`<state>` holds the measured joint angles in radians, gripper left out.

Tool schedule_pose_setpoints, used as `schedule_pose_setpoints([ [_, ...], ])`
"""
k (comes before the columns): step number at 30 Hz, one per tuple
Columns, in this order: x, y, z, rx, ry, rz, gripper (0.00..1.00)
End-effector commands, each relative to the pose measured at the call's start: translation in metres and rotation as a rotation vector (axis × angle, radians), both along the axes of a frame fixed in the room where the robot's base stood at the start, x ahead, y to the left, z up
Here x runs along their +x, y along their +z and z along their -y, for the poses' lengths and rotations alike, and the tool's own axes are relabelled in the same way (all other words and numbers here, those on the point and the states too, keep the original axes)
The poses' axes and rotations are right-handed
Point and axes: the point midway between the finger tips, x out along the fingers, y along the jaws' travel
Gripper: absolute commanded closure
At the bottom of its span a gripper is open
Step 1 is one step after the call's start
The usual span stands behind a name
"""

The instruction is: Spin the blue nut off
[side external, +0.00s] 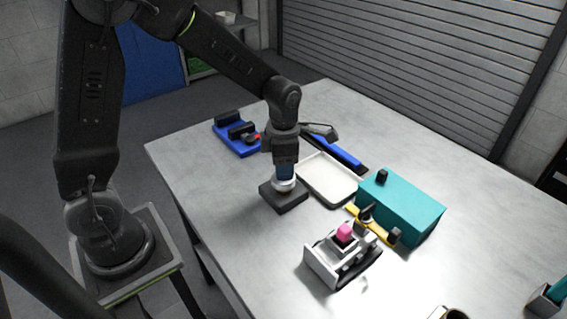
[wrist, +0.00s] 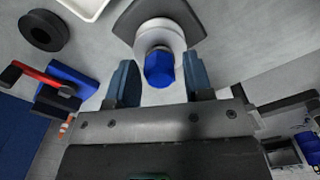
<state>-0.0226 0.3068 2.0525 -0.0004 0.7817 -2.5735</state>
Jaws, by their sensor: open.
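The blue nut (wrist: 159,70) sits on a light grey round hub (wrist: 160,38) in the wrist view. The hub stands on a dark square base (side external: 284,197) on the table in the side view. My gripper (wrist: 162,82) is open, with one blue-grey finger on each side of the nut and a visible gap to each. In the side view my gripper (side external: 286,172) points down right above the hub and hides the nut. I cannot tell from the frames how deep the nut sits between the fingers.
A white tray (side external: 327,202) lies just right of the base. Beyond are a blue fixture (side external: 237,146) and a blue bar tool (side external: 345,155). The front left table is clear.

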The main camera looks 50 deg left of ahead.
Motion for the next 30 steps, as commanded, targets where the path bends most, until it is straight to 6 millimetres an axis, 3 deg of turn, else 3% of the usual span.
schedule_pose_setpoints([
  [30, -0.0003, -0.0002, -0.0003, 0.001, -0.783, -0.001, 0.53],
])
